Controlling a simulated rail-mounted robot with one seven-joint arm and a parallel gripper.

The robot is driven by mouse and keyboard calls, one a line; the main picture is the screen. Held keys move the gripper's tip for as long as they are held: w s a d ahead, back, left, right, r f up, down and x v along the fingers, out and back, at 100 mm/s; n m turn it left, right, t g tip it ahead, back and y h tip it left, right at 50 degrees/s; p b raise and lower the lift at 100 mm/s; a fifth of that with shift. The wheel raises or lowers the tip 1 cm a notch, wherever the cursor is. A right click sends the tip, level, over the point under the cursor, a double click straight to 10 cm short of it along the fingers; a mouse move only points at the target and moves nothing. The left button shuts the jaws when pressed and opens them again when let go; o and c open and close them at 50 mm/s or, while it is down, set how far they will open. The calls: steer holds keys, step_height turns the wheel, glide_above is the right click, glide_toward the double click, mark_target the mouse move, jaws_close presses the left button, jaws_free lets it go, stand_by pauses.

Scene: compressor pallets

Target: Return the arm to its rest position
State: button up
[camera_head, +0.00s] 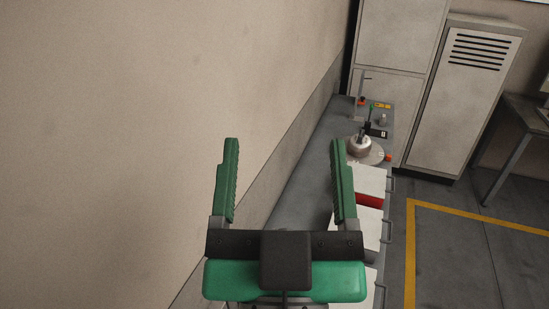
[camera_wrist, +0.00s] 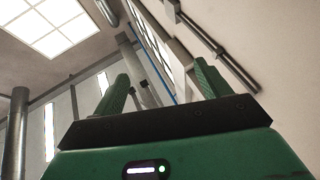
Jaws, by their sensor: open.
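My gripper (camera_head: 284,180) shows large in the lower middle of the head view. Its two green ribbed fingers stand wide apart, with nothing between them. The wrist view also shows my gripper (camera_wrist: 165,85), open and empty, with the ceiling and upper walls behind it. In the head view, the gripper appears in front of the wall and the grey workbench, touching neither as far as I can see. Part of the bench is hidden behind it.
The grey workbench (camera_head: 305,185) runs along the wall. A round metal device (camera_head: 359,147) stands towards its far end. Tall cabinets (camera_head: 465,95) stand behind, and a table (camera_head: 522,118) is at the right edge. Yellow lines (camera_head: 410,250) mark open floor at right.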

steer(key=shift+t, duration=0.8)
steer(key=s+r, duration=0.1)
steer(key=r, duration=0.1)
steer(key=s+a+r, duration=0.1)
steer(key=r, duration=0.1)
steer(key=shift+s, duration=0.4)
step_height(320, 180, up, 15)
steer(key=p, duration=1.5)
steer(key=shift+y, duration=0.4)
